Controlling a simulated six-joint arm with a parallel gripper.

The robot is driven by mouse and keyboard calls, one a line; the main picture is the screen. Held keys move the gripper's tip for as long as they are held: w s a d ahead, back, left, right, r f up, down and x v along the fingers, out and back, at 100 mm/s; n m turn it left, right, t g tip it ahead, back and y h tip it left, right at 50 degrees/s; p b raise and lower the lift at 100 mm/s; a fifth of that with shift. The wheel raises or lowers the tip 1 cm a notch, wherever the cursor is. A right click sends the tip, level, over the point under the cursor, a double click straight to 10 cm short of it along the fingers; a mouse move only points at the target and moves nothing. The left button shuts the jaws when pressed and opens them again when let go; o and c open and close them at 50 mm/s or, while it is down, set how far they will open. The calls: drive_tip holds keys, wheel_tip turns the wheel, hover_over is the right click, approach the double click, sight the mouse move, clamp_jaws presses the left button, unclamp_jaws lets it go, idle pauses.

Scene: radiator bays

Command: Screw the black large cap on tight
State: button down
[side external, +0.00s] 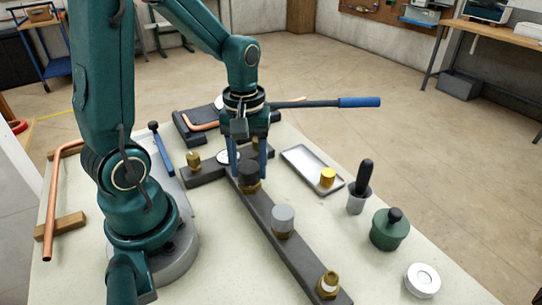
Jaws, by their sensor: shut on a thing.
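The black large cap (249,172) sits on a brass fitting (250,187) on the dark bar (268,208) near the middle of the table. It looks upright. My gripper (249,165) points straight down from above, with its two blue fingers on either side of the cap. It is shut on the cap. The fingers and the cap's dark colour partly hide where they touch. The cap's thread and its seat on the fitting cannot be made out.
Along the bar stand a grey-capped fitting (283,219) and a brass fitting (327,285). A tray (300,158) holds a brass cap (327,177). A black-handled tool in a cup (357,202), a green pot (390,230) and a white ring (422,280) stand right. A blue-handled lever (358,102) extends behind.

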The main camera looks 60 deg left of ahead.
drive_tip(key=m, duration=0.5)
drive_tip(key=shift+c, duration=2.2)
unclamp_jaws()
